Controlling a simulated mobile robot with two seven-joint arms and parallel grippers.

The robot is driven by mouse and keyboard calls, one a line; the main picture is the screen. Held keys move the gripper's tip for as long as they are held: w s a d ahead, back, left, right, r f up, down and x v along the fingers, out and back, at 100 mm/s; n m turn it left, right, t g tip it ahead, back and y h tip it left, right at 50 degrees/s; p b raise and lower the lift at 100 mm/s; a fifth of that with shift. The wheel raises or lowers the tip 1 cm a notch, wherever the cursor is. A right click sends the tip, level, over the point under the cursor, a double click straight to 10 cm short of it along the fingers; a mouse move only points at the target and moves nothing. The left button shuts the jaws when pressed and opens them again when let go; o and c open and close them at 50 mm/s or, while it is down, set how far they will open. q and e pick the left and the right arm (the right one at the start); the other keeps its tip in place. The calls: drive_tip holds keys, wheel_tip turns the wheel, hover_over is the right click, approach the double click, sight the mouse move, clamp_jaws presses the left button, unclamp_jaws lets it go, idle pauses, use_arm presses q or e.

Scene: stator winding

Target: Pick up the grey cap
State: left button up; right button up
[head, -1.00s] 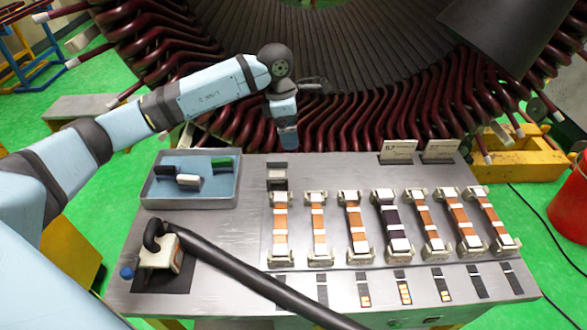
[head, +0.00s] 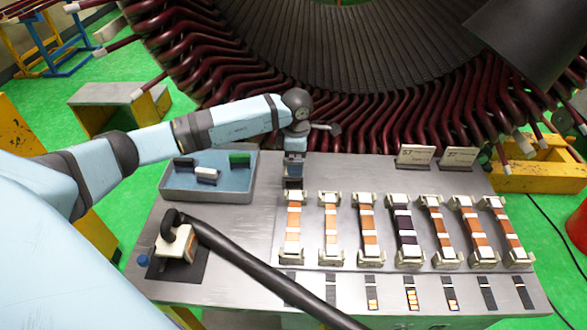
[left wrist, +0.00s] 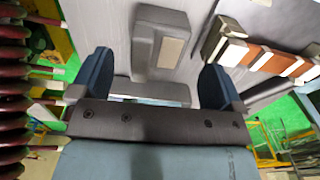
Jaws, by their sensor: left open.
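My left gripper (head: 294,172) points down over the table's back edge, right of the tray. In the left wrist view its two blue fingers (left wrist: 155,70) are apart with nothing held between them. A grey block with a beige panel (left wrist: 150,28) shows just beyond and between the fingertips; it may be the grey cap. In the head view that spot is mostly hidden by the gripper. In the blue-lined tray (head: 207,196) lie a dark block (head: 184,162), a block with a pale top (head: 206,173) and a green block (head: 240,160). My right gripper is not in view.
Several clamped copper-coloured bars (head: 330,225) stand in a row right of and in front of the gripper. A tool with a thick black hose (head: 250,270) crosses the table's front left. Dark red stator coils (head: 370,130) rise close behind the table. Two small signs (head: 415,156) stand at the back.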

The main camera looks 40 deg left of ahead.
use_arm(q)
wheel_tip(320, 180, down, 3)
drive_tip(key=shift+s+a+f, duration=0.1)
drive_tip(key=shift+f, duration=0.05)
drive_tip(key=c, duration=1)
drive_tip(key=shift+c, duration=0.3)
